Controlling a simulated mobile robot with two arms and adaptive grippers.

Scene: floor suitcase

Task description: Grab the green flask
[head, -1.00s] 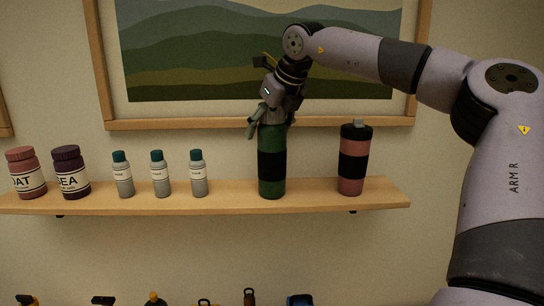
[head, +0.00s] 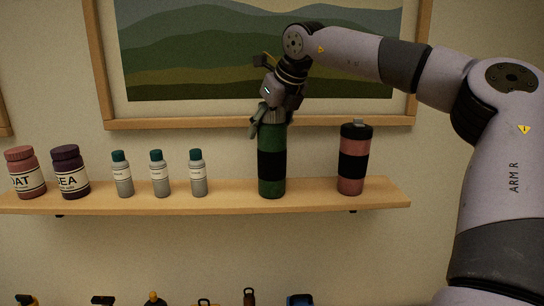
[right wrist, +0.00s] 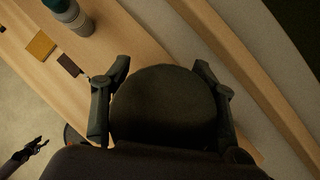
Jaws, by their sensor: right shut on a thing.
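The green flask (head: 272,182) stands upright on the wooden shelf (head: 226,203), with a black band around its middle. My right gripper (head: 267,122) comes down on it from above and is shut on its top, which the fingers partly hide. In the right wrist view the flask's dark round top (right wrist: 165,105) lies between the two fingers of my right gripper (right wrist: 162,92). My left gripper is not in the head view.
A red flask (head: 352,173) with a black band stands to the right. Several grey bottles (head: 160,181) and two jars (head: 69,173) stand to the left. A framed picture (head: 250,124) hangs behind. More objects show below the shelf.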

